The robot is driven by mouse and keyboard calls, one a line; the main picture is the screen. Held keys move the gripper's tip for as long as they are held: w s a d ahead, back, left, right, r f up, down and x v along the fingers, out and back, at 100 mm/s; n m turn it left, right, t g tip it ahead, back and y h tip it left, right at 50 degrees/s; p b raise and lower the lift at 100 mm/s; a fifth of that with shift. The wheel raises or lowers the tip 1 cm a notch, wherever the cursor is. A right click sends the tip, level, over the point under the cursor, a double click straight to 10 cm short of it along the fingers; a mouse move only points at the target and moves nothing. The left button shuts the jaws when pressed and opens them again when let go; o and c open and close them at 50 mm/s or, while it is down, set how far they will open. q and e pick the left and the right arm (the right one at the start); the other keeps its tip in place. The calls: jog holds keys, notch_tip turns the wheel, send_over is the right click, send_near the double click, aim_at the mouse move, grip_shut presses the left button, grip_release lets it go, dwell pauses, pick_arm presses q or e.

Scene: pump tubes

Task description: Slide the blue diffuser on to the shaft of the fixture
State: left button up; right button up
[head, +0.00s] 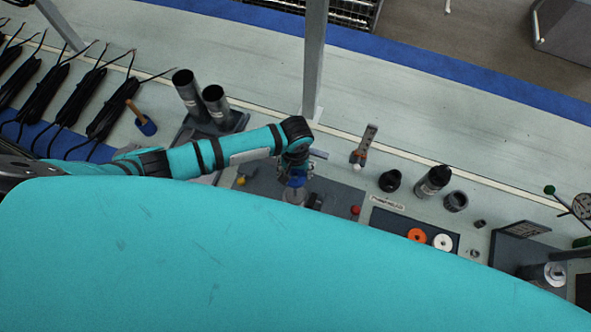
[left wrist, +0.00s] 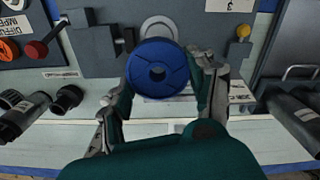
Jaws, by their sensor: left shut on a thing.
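The blue diffuser (left wrist: 142,63) is a round disc with a centre hole, large in the left wrist view. My left gripper (left wrist: 160,72) is shut on it, one finger at each side of its rim. In the head view the gripper (head: 297,166) points down with the blue diffuser (head: 296,181) beneath it, over the grey fixture (head: 265,192). A pale round part of the fixture (left wrist: 160,28) shows just beyond the diffuser in the wrist view. The shaft is not clearly visible; I cannot tell whether it enters the hole. My right gripper is out of view.
Two dark tubes (head: 187,92) stand in a holder left of the fixture. Black cylinders (head: 432,182) stand to the right. A tray (head: 388,220) holds orange (head: 417,236) and white (head: 443,242) rings. A grey post (head: 314,60) rises behind my arm.

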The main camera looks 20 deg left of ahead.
pick_arm(q)
jog(key=shift+f+b, duration=0.55)
jog(key=shift+f, duration=0.45)
jog(key=o, duration=1.2)
jog(key=shift+c, duration=0.2)
jog(key=shift+r, duration=0.1)
notch_tip(320, 180, up, 12)
